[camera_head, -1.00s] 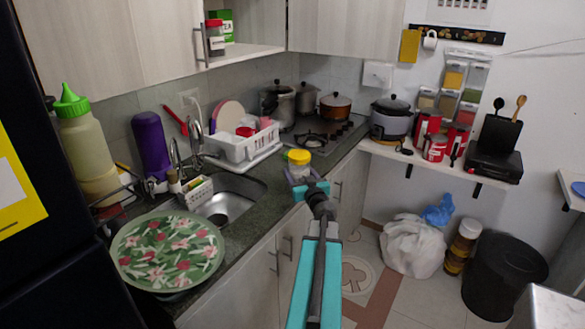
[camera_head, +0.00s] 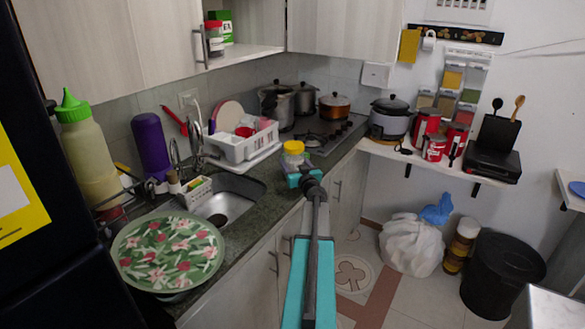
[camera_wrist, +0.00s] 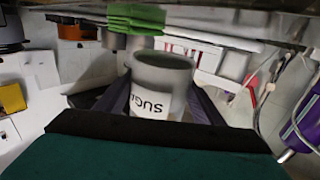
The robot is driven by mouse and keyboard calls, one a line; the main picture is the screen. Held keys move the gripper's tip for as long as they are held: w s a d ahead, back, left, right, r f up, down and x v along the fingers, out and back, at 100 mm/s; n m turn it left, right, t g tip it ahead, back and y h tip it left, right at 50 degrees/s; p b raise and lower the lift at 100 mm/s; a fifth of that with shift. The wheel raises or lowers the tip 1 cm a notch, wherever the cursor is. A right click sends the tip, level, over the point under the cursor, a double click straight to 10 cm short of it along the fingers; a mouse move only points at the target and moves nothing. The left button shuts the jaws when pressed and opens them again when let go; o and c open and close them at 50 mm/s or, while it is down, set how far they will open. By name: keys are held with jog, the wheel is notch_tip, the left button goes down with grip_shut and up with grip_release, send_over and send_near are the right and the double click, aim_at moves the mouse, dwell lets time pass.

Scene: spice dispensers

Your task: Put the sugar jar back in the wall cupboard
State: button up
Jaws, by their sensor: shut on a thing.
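The sugar jar (camera_head: 294,150) has a yellow lid and shows above the counter's front edge, near the stove. In the wrist view, the jar (camera_wrist: 162,78) is a clear container with a white label reading "SUG". My gripper (camera_head: 298,169) is shut on it, with a dark finger on each side of the jar in the wrist view. The wall cupboard (camera_head: 244,53) is at upper left, with an open compartment. I cannot tell the sugar jar's exact height above the counter.
A white dish rack (camera_head: 240,146) stands behind the sink (camera_head: 230,205). Pots (camera_head: 335,106) stand around the stove. A floral plate (camera_head: 167,252) and a green-capped bottle (camera_head: 85,150) are at left. The cupboard shelf has bare room right of the tea box.

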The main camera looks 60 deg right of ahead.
aim_at(293, 167)
jog(key=shift+w+d, duration=0.45)
jog(key=shift+w+d, duration=0.1)
jog(key=shift+w+d, duration=0.2)
jog(key=shift+f, duration=1.8)
jog(key=shift+f, duration=0.1)
jog(key=o, duration=1.6)
jog(key=shift+s, duration=0.1)
jog(key=shift+b+v, duration=0.7)
jog(key=shift+v, duration=5.25)
jog(key=shift+o, duration=0.5)
